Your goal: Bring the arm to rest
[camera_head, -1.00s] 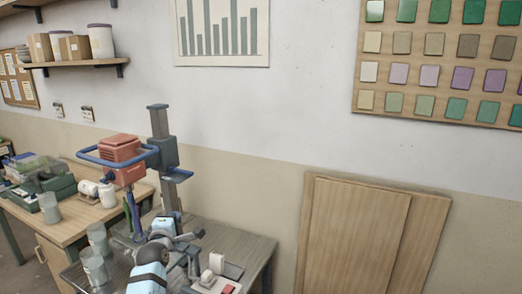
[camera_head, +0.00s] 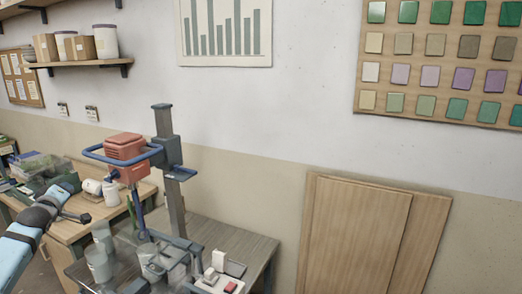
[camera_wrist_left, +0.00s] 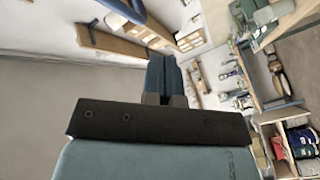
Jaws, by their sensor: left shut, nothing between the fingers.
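My left arm comes in from the left edge of the head view, with blue links and dark joints. My left gripper (camera_head: 80,217) is small and dark there, raised in front of the left bench, and its finger detail is hard to make out. In the left wrist view the two dark blue fingers of the left gripper (camera_wrist_left: 166,78) lie side by side, shut with nothing between them. My right gripper is in neither view.
A red mixer (camera_head: 125,148) with a blue handle hangs on a dark column stand (camera_head: 165,125) at the table (camera_head: 235,240). Clear buckets (camera_head: 98,262) stand below it. A wooden bench (camera_head: 75,228) with loose items is at left. Wooden panels (camera_head: 360,235) lean against the wall.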

